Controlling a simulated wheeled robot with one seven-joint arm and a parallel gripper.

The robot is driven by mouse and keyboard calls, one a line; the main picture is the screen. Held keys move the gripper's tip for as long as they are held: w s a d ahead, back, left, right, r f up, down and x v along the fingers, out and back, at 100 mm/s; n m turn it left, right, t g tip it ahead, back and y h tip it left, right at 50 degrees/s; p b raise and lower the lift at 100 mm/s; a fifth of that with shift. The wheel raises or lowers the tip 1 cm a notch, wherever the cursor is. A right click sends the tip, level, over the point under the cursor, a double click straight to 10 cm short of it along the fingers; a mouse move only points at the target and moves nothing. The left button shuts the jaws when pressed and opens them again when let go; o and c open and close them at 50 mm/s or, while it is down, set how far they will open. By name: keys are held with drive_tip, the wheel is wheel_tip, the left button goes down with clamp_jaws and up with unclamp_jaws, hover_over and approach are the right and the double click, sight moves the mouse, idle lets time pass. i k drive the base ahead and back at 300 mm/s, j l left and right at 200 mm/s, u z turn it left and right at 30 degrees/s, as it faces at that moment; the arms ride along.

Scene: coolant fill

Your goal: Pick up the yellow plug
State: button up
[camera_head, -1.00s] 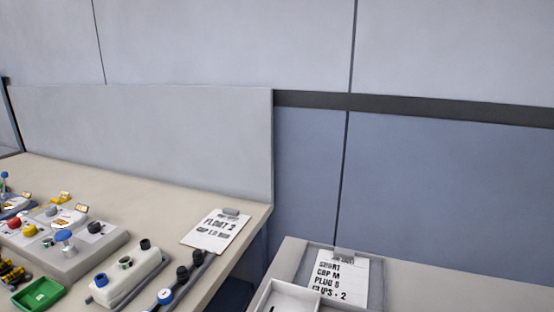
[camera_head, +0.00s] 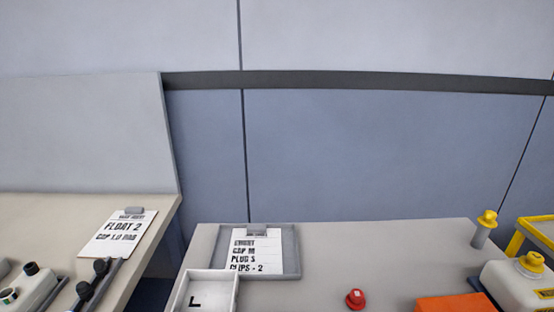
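Two yellow pieces show at the right of the head view. One yellow knobbed piece (camera_head: 487,219) sits on top of a short grey post (camera_head: 480,238) at the back right of the nearer table. Another yellow knobbed piece (camera_head: 530,262) sits on a white container (camera_head: 515,289) at the right front. I cannot tell which of the two is the plug. My gripper is not in view.
The table (camera_head: 390,250) is bare in its middle. It carries a white tray (camera_head: 232,290), a grey clipboard tray with a note (camera_head: 257,247), a red knob (camera_head: 355,298) and an orange block (camera_head: 456,304). A yellow-framed stand (camera_head: 541,234) is at far right. A gap separates the left bench (camera_head: 45,210).

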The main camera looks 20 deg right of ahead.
sight(533, 261)
drive_tip(key=l+z, duration=0.1)
drive_tip(key=z, duration=0.3)
drive_tip(key=l+z, duration=0.1)
drive_tip(key=z, duration=0.65)
